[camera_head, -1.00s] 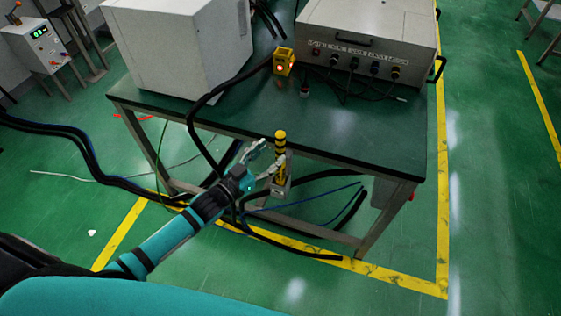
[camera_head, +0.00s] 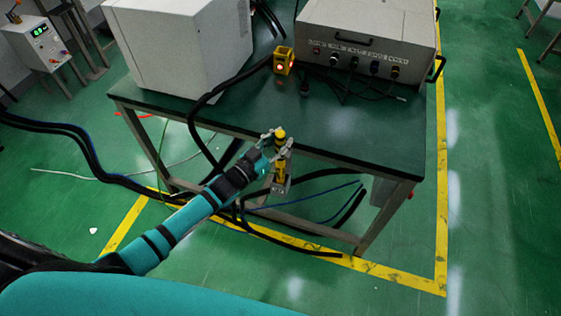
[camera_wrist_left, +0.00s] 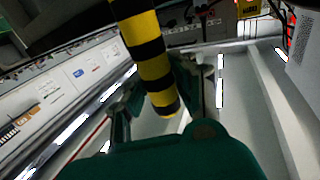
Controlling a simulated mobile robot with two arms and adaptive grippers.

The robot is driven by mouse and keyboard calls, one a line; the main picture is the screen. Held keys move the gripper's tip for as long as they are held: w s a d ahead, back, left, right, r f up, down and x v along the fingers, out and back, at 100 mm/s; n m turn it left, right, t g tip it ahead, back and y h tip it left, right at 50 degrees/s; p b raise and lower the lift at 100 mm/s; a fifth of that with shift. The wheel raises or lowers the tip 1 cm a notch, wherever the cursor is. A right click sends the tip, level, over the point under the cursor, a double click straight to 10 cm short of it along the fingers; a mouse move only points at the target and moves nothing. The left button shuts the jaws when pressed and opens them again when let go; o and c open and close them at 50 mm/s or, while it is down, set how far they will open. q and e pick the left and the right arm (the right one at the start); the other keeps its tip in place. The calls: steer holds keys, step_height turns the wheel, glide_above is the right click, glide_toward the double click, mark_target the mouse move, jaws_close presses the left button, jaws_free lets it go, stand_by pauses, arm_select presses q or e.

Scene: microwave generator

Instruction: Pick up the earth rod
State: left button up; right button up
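The earth rod (camera_head: 280,133) is a yellow and black striped rod standing upright in a holder (camera_head: 280,187) at the table's front edge. My left gripper (camera_head: 278,143) is at the rod's upper part, one finger on each side. In the left wrist view my left gripper (camera_wrist_left: 158,98) is open, with a gap between the left finger and the rod. The right finger is close to the rod; contact cannot be told. My right gripper is not in view.
The dark green table (camera_head: 340,135) carries a white cabinet (camera_head: 165,50), a grey control box (camera_head: 368,30) and a small yellow lamp box (camera_head: 284,62). Black cables (camera_head: 290,238) lie on the floor below. Floor at the front right is clear.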

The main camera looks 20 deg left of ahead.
arm_select(q)
jaws_close()
stand_by(0.4)
step_height(320, 180, up, 11)
steer(key=shift+r+p, duration=0.1)
steer(key=shift+p, duration=0.5)
step_height(320, 180, up, 2)
steer(key=shift+r+p, duration=0.1)
steer(key=shift+p, duration=1.1)
